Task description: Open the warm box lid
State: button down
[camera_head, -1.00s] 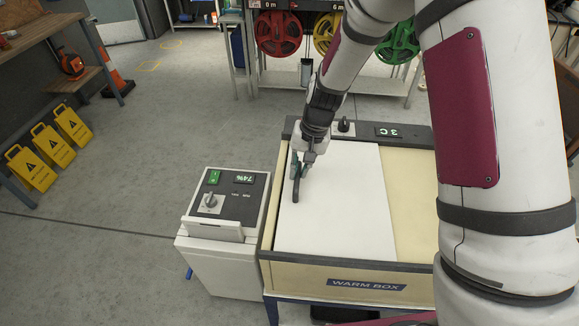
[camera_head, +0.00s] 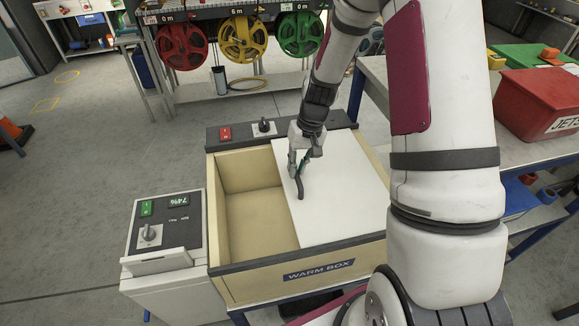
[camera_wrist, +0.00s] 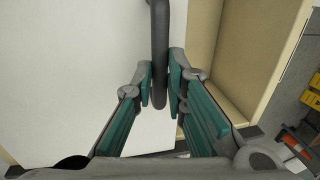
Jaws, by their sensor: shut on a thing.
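The warm box (camera_head: 320,270) is a cream box with dark front and back rails and a "WARM BOX" label. Its white sliding lid (camera_head: 345,190) covers the right part. The left part is uncovered, and the cream inside (camera_head: 258,215) shows empty. The lid's dark bar handle (camera_head: 299,188) stands near the lid's left edge. My gripper (camera_head: 300,165) is shut on the handle. In the wrist view, the teal fingers (camera_wrist: 162,88) sit on either side of the dark handle (camera_wrist: 160,40), with the white lid (camera_wrist: 70,70) at left and the opening at right.
A white unit with a dial (camera_head: 165,240) stands left of the box. A bench with a red bin (camera_head: 535,100) is at right. Red, yellow and green hose reels (camera_head: 240,38) hang behind.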

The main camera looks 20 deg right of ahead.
jog(key=c, duration=1.6)
grip_release()
notch_tip(320, 180, up, 12)
jog(key=d, duration=0.2)
jog(key=shift+s+d, duration=0.15)
jog(key=shift+s, duration=0.05)
jog(key=shift+f, duration=0.15)
